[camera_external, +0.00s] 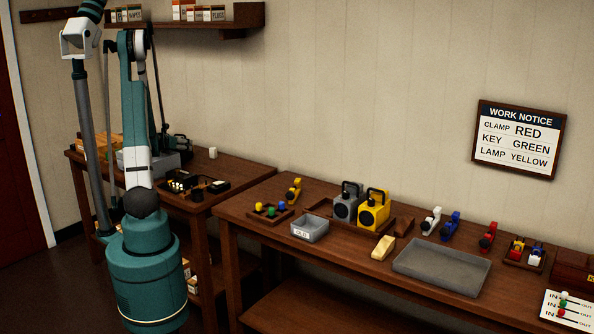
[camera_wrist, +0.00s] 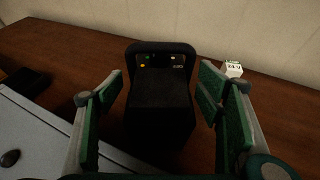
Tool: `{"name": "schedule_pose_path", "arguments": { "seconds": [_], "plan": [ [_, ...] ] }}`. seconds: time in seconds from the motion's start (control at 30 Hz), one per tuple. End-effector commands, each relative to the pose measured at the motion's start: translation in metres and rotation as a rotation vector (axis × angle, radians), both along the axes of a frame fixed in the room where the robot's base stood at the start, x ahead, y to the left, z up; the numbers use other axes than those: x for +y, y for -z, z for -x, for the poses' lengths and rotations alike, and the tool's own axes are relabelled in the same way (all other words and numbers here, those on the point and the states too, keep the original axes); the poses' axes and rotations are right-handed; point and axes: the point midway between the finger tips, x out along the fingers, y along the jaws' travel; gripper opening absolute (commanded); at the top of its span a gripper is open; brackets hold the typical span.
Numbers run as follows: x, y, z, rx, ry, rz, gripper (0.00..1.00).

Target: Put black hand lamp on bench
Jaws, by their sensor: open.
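A black boxy thing with a raised, handle-like rim, which looks like the black hand lamp (camera_wrist: 160,105), stands upright on a brown wooden top in the wrist view. Small green, orange and white marks show inside its rim. My gripper (camera_wrist: 157,88) is open, with its green-padded fingers on the left and right of the black thing; no grip shows. In the external view my gripper (camera_external: 178,145) is over the left wooden table (camera_external: 232,178), and the black thing cannot be made out there. The long bench (camera_external: 340,252) stands to the right.
A white cube (camera_wrist: 233,69) is close by my right finger. A grey box (camera_wrist: 35,135) lies at the left. On the bench are a grey lamp (camera_external: 347,202), a yellow lamp (camera_external: 373,213), a small grey tray (camera_external: 310,230) and a large grey tray (camera_external: 441,268). A notice (camera_external: 518,139) hangs above.

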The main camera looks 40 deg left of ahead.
Motion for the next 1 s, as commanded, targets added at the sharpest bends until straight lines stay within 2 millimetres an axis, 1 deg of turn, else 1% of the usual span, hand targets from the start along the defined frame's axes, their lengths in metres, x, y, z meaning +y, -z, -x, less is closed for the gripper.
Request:
{"name": "schedule_pose_path", "arguments": {
  "seconds": [0.37,0.4,0.7,0.8,1.0],
  "plan": [
    [-0.0002,-0.0002,0.0002,0.0,0.0,0.0,0.66],
    [-0.0002,-0.0002,0.0002,0.0,0.0,0.0,0.65],
    [-0.0003,-0.0002,0.0001,0.0,0.0,0.0,0.25],
    [-0.0002,-0.0004,0.0002,0.0,0.0,0.0,0.13],
    [-0.0003,-0.0006,0.0001,0.0,0.0,0.0,0.13]
  ]
}}
